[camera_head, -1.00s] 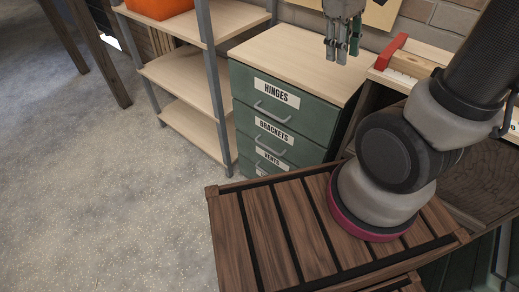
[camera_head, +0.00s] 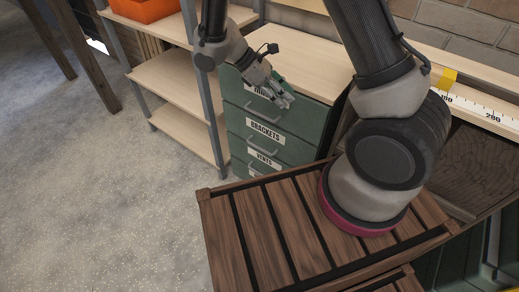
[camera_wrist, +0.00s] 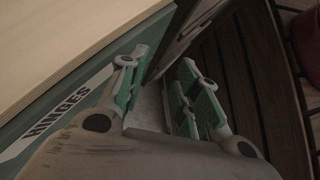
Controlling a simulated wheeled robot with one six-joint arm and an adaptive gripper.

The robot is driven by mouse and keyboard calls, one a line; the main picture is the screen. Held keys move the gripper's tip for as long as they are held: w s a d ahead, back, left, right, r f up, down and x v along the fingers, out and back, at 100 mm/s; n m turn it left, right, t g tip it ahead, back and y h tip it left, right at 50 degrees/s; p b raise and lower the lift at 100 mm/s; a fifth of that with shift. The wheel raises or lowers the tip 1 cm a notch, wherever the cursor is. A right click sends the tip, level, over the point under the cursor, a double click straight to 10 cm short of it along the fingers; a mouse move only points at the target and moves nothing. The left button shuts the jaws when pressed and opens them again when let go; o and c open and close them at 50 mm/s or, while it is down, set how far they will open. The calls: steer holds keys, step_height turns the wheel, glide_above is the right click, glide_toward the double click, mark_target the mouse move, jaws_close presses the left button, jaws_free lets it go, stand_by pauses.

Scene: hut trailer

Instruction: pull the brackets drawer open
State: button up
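The brackets drawer (camera_head: 290,147) is the second green drawer front in the cabinet, under the hinges drawer, and has a white BRACKETS label and a bar handle. It looks shut in the head view. My gripper (camera_head: 284,98) is in front of the hinges drawer, above the brackets drawer, and partly covers the HINGES label. In the wrist view my gripper (camera_wrist: 162,95) has its green-padded fingers apart with nothing between them. The hinges drawer front (camera_wrist: 50,125) shows at the left there. The brackets handle cannot be made out in the wrist view.
A slatted wooden crate top (camera_head: 290,225) stands in front of the cabinet, beneath my arm. An open shelf unit (camera_head: 180,75) with an orange bin (camera_head: 143,8) stands left of the cabinet. A workbench with a ruler (camera_head: 485,108) is at the right. The floor at left is clear.

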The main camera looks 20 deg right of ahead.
steer(key=s+a+f+n+t+h, duration=0.1)
steer(key=a+f+n+t+h, duration=0.15)
steer(key=f+n+h, duration=0.9)
steer(key=n+t+y, duration=0.7)
steer(key=n+t, duration=0.3)
steer(key=n, duration=0.8)
glide_toward(260, 148)
steer(key=w+d+f, duration=0.1)
steer(key=d, duration=0.1)
steer(key=x, duration=0.8)
steer(key=shift+w+a, duration=0.1)
steer(key=shift+a, duration=0.05)
steer(key=shift+c, duration=0.2)
jaws_close()
